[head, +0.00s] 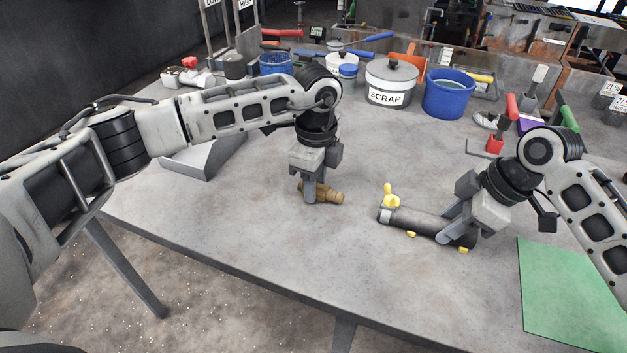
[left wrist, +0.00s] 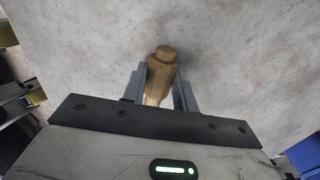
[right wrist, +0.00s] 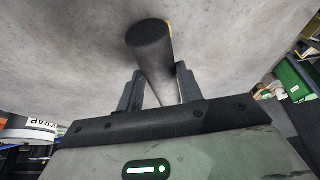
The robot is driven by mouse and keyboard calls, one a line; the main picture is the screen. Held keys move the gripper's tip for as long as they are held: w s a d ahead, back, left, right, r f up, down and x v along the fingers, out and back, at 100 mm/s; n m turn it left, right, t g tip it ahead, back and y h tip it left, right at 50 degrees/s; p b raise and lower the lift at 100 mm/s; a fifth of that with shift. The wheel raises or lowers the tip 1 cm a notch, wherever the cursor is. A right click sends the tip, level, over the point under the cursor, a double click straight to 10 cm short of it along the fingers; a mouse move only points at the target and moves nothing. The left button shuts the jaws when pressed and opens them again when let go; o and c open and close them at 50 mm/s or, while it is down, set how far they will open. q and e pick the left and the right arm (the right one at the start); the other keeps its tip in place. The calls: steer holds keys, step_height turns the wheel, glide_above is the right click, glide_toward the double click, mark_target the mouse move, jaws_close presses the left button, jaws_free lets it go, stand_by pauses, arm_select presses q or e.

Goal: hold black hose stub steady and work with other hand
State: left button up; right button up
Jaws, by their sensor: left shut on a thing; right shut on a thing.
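The black hose stub (head: 416,220) lies on or just above the grey table, with a yellow wing-like piece (head: 389,196) at its left end and smaller yellow bits along its lower side. My right gripper (head: 455,234) is shut on the stub near its right end; the right wrist view shows the stub's round black end (right wrist: 150,36) between the fingers (right wrist: 158,88). My left gripper (head: 314,194) is shut on a brass fitting (head: 330,196), left of the stub and apart from it. The left wrist view shows the fitting (left wrist: 162,72) between the fingers (left wrist: 160,86).
Behind stand a grey SCRAP pot (head: 390,82), a blue bucket (head: 449,94) and a blue container (head: 276,63). Red-handled tools (head: 510,108) are at the back right. A green mat (head: 570,295) lies at the front right. The table's front middle is clear.

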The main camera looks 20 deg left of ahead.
stand_by(0.4)
arm_select(q)
steer(key=shift+d, duration=2.95)
steer(key=shift+d, duration=0.1)
steer(key=shift+d, duration=0.15)
steer(key=shift+s+d, duration=0.15)
steer(key=shift+d, duration=1.8)
stand_by(0.8)
steer(key=o, duration=1.1)
step_height(320, 180, up, 12)
